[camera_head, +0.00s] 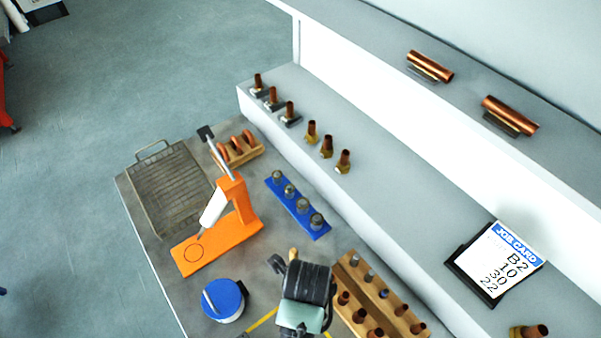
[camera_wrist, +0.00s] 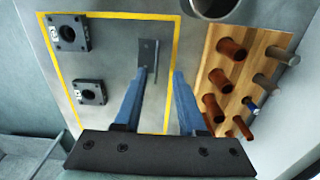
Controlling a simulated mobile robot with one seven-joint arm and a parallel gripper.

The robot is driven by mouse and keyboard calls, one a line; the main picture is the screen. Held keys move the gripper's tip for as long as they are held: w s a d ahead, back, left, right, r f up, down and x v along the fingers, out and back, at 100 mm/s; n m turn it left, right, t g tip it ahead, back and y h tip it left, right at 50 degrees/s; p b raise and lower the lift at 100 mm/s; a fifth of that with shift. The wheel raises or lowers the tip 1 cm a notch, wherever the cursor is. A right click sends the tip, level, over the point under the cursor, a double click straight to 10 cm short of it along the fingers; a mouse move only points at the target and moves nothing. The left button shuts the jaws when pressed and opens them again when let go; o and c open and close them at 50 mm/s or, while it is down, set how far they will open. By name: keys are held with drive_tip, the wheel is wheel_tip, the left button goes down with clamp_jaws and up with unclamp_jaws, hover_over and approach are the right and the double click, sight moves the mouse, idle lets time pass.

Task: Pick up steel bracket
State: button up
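A small grey steel bracket (camera_wrist: 148,54) lies on the bench inside a yellow outline in the wrist view. It has a flat plate with holes and a thin upright edge on its right. My gripper (camera_wrist: 161,73) is open, with two blue fingers apart and nothing seen between them. The left fingertip overlaps the bracket's lower end in the picture; I cannot tell whether they touch. In the head view my wrist (camera_head: 306,283) hides the fingers, and the bracket is not visible there.
Two dark square blocks with round holes, an upper one (camera_wrist: 68,33) and a lower one (camera_wrist: 90,92), lie left of the bracket. A wooden rack of copper and grey pieces (camera_head: 378,300) stands close right. A blue-lidded can (camera_head: 223,299) and an orange stand (camera_head: 240,217) are left.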

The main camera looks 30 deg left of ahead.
drive_tip(key=shift+s+a+f+p, duration=0.15)
drive_tip(key=shift+f+p, duration=0.2)
drive_tip(key=shift+f, duration=1.15)
drive_tip(key=shift+s+d+f+p, duration=0.1)
drive_tip(key=shift+f+p, duration=0.25)
drive_tip(key=shift+f, duration=1.1)
clamp_jaws()
